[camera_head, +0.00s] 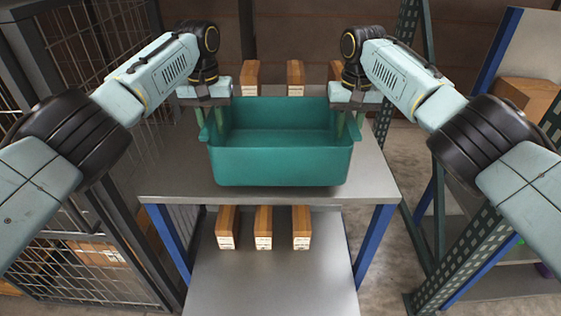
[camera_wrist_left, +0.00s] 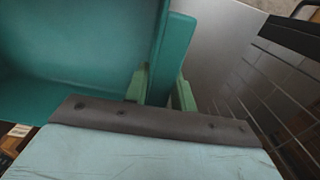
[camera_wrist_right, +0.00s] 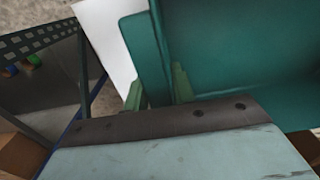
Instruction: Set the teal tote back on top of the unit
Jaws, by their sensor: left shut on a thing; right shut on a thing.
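The teal tote (camera_head: 280,166) is an open, empty-looking bin, upright and level at the top surface of the grey unit (camera_head: 375,185) in the head view. I cannot tell whether its base touches the surface. My left gripper (camera_head: 210,118) is shut on the tote's left side wall; the left wrist view shows the wall between its green fingers (camera_wrist_left: 160,90). My right gripper (camera_head: 350,120) is shut on the right side wall; the right wrist view shows that wall between its fingers (camera_wrist_right: 158,88). The tote's underside is hidden.
Several wooden blocks with white labels stand behind the tote (camera_head: 295,75) and on the lower shelf (camera_head: 270,285). A wire mesh cage (camera_head: 95,220) stands close on the left. A green perforated rack post (camera_head: 465,255) and a cardboard box (camera_head: 528,97) are on the right.

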